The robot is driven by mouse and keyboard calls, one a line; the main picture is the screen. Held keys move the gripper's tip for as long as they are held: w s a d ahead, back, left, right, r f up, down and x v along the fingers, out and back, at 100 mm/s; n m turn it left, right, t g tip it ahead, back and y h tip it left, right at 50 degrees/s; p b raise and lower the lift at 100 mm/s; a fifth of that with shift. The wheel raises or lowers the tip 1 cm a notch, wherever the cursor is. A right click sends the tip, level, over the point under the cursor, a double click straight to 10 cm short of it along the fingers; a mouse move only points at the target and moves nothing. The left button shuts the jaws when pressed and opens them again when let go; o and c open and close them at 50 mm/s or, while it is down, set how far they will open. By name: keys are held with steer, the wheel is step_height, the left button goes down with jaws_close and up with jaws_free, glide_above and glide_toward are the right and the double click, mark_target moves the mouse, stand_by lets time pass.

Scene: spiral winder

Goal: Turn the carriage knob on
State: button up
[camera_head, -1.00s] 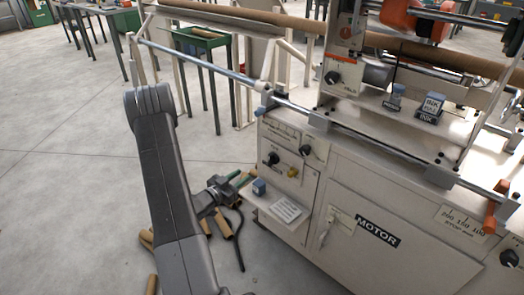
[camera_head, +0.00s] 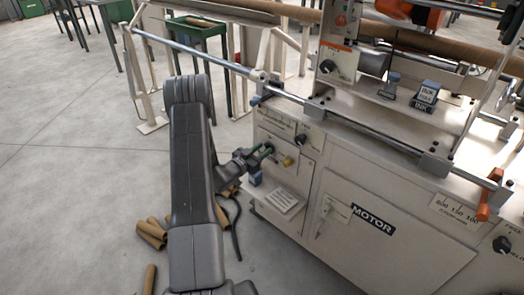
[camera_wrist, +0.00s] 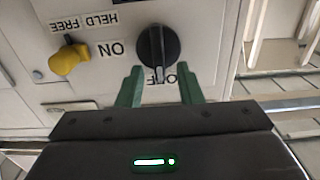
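A black knob (camera_wrist: 158,48) on the pale panel has a white pointer mark at its lower end. The mark is by the OFF label, and the ON label is to the knob's left. My gripper (camera_wrist: 162,88) has two green fingers, open and apart. The knob's lower end lies between the fingertips in the wrist view, with a visible gap to each side; I cannot tell whether they touch the panel. In the head view my gripper (camera_head: 266,151) is at the machine's left control panel, largely covering this knob.
A yellow knob (camera_wrist: 68,58) labelled HELD FREE sits left of the black knob. Another black knob (camera_head: 301,140) is close on the same panel. Cardboard tubes (camera_head: 152,232) lie on the floor.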

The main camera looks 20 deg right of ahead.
steer(key=shift+d, duration=0.25)
jaws_close()
steer(key=shift+f+b, duration=0.15)
steer(key=shift+b, duration=0.45)
steer(key=shift+s+d+f+m+b, duration=0.1)
steer(key=shift+s+f+m+b, duration=0.15)
steer(key=shift+m+b, duration=3.05)
steer(key=shift+s+d+f+m+b, duration=0.1)
steer(key=shift+s+f+m+b, duration=0.2)
steer(key=shift+m+b, duration=2.95)
steer(key=shift+s+d+f+m+b, duration=0.1)
steer(key=shift+s+f+m+b, duration=0.15)
steer(key=shift+m+b, duration=3.05)
steer(key=shift+n+b, duration=0.75)
steer(key=shift+b, duration=0.15)
